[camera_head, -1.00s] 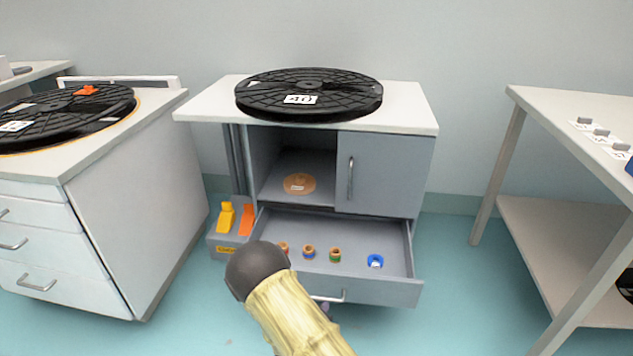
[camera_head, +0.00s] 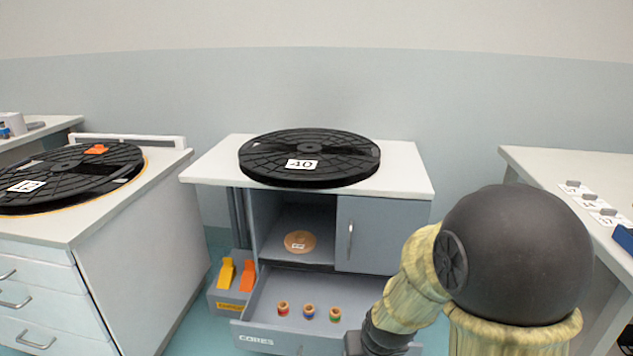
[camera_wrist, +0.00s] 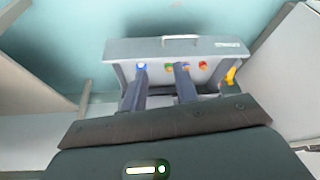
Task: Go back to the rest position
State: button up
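My arm shows at the right of the head view, bent, with its dark wrist end low in front of the drawer. My gripper (camera_wrist: 160,75) shows in the wrist view with two dark fingers apart and nothing between them. Beyond the fingers is the open drawer (camera_head: 256,326), labelled CORES. It holds small coloured cores, including a red one (camera_head: 283,308), a middle one (camera_head: 308,310), a green one (camera_head: 335,314) and a blue one (camera_wrist: 141,66). The arm hides the drawer's right side in the head view.
A black reel marked 40 (camera_head: 309,158) lies on the cabinet top. An orange disc (camera_head: 299,241) lies on the open shelf. A grey bin with yellow and orange items (camera_head: 229,297) stands left of the drawer. Another worktop with a reel (camera_head: 68,176) is left; a table (camera_head: 530,160) is right.

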jog(key=s+d+r+m+g+p, duration=0.1)
jog(key=s+d+r+g+p, duration=0.1)
jog(key=s+d+r, duration=0.5)
jog(key=w+a+p+v, duration=0.1)
jog(key=w+p+v, duration=0.1)
jog(key=p+v, duration=1)
jog(key=w+a+r+p+v, duration=0.1)
jog(key=w+p+v, duration=0.1)
jog(key=p+v, duration=1)
jog(key=w+a+p+v, duration=0.2)
jog(key=p+v, duration=1)
jog(key=p, duration=0.1)
jog(key=shift+r+h+p, duration=0.3)
jog(key=shift+r+p, duration=0.05)
jog(key=shift+r, duration=0.2)
